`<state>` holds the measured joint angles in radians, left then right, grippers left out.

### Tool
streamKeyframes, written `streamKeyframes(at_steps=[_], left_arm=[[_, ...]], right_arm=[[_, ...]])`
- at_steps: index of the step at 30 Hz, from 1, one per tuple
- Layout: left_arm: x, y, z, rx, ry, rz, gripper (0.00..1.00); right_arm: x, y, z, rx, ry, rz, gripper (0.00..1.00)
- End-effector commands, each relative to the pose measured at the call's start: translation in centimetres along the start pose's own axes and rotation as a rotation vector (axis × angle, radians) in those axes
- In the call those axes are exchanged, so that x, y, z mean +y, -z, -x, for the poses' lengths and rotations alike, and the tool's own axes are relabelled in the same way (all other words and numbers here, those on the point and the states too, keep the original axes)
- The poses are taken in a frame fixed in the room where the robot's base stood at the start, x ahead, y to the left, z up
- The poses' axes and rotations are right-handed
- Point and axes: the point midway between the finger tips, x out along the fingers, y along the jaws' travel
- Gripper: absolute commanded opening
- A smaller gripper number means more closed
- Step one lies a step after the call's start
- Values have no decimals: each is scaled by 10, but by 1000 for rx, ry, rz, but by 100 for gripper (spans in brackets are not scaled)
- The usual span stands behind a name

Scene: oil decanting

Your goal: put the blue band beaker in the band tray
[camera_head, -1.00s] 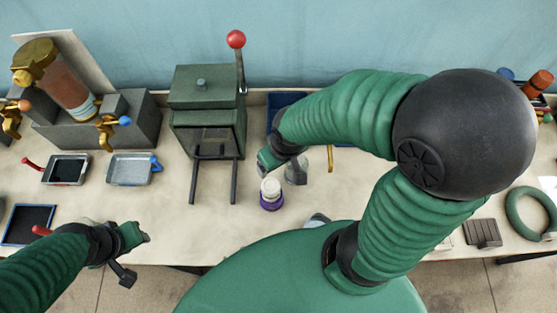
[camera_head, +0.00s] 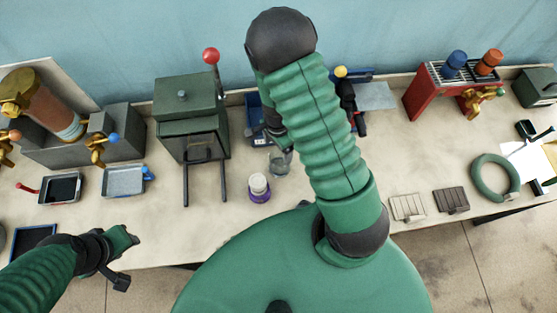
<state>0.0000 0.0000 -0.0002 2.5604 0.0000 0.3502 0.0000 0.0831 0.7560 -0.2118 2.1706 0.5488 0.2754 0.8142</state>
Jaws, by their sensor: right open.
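A clear glass beaker (camera_head: 281,163) stands on the bench, just below the blue tray. Its band is too small to make out. The blue tray (camera_head: 252,101) is left of my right arm and partly covered by it; I cannot tell for sure that it is the band tray. My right gripper (camera_head: 274,138) is open, pointing down just above the beaker and in front of the tray; its fingertips are small and partly hidden. My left gripper (camera_head: 130,243) is over the bench's front edge at the left, away from the beaker; its jaw opening is unclear.
A purple-based jar with a white top (camera_head: 259,188) stands close left of the beaker. A green oven-like box (camera_head: 190,120) with front rails is farther left. A red rack (camera_head: 437,96) and a green ring (camera_head: 490,178) are at right. My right arm hides the bench middle.

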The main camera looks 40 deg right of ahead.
Motion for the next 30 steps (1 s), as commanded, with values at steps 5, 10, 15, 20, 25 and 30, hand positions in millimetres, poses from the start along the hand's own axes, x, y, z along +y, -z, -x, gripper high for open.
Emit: streamKeyframes(at_steps=[5, 10, 15, 20, 25, 30], left_arm=[[0, 1, 3, 1, 0, 0, 36], [0, 4, 16, 1, 0, 0, 36], [0, 5, 20, 1, 0, 0, 36], [0, 5, 19, 1, 0, 0, 36], [0, 5, 19, 0, 0, 0, 36], [0, 5, 19, 0, 0, 0, 36]], right_arm=[[1, 1, -21, -1, 0, 0, 84], [8, 2, -44, -3, -3, -2, 84], [6, 2, -68, -1, 0, 2, 84], [5, 1, -72, 1, 2, 3, 84], [5, 1, -71, 1, 2, 3, 70], [5, 2, -71, 0, 2, 3, 48]])
